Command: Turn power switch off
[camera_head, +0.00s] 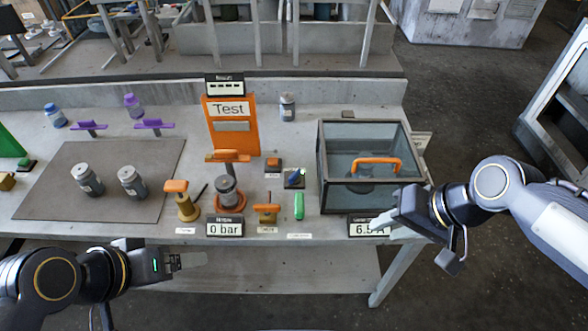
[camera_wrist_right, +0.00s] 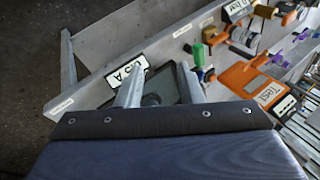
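No label that I can read marks the power switch. A small dark block with a blue lever (camera_head: 294,177) stands on the table left of the glass box; the blue part also shows in the wrist view (camera_wrist_right: 207,75). A green handle (camera_head: 299,206) is just in front of it, also in the wrist view (camera_wrist_right: 198,55). My right gripper (camera_head: 388,221) is over the table's front right edge, at the display reading about 6.5 A (camera_head: 364,229). Its two fingers (camera_wrist_right: 160,88) are apart with nothing held. My left gripper (camera_head: 190,262) is before the front edge, away from the objects; its finger gap is unclear.
A glass box (camera_head: 339,191) with an orange handle (camera_head: 375,161) stands at the right. An orange Test panel (camera_head: 244,141), a 0 bar display (camera_head: 225,229) and orange-handled fixtures (camera_head: 267,209) are left of it. Jars stand on a grey mat (camera_head: 105,155).

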